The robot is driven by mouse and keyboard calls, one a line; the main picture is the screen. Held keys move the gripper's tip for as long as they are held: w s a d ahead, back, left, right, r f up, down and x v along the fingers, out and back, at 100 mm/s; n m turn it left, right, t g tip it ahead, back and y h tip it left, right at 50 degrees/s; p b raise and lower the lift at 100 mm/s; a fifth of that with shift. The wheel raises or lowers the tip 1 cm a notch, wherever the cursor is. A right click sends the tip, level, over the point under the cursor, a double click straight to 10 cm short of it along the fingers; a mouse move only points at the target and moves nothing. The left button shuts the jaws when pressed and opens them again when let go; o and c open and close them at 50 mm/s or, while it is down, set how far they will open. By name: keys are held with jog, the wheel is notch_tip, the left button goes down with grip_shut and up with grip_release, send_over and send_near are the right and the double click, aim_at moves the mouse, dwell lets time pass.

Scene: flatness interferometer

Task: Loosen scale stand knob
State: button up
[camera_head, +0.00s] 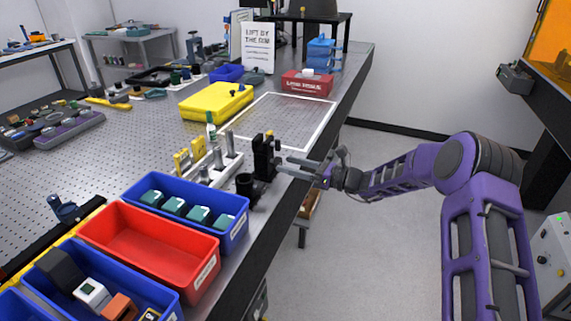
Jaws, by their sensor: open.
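A small black upright stand (264,157) is near the right edge of the perforated metal table. It seems to be the scale stand, but its knob is too small to make out for sure. My gripper (284,166) reaches in from the right over the table edge. Its two grey fingers are spread and point left at the stand's right side. The fingertips are very close to the stand; I cannot tell whether they touch it. Nothing shows between the fingers.
A short black cylinder (247,187) stands just in front of the stand. Metal posts (229,146) stand to its left. A white-outlined area (285,118) behind is bare. Floor is clear at right.

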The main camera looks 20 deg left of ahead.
jog(key=shift+w+a, duration=0.1)
jog(key=shift+a, duration=0.85)
grip_shut()
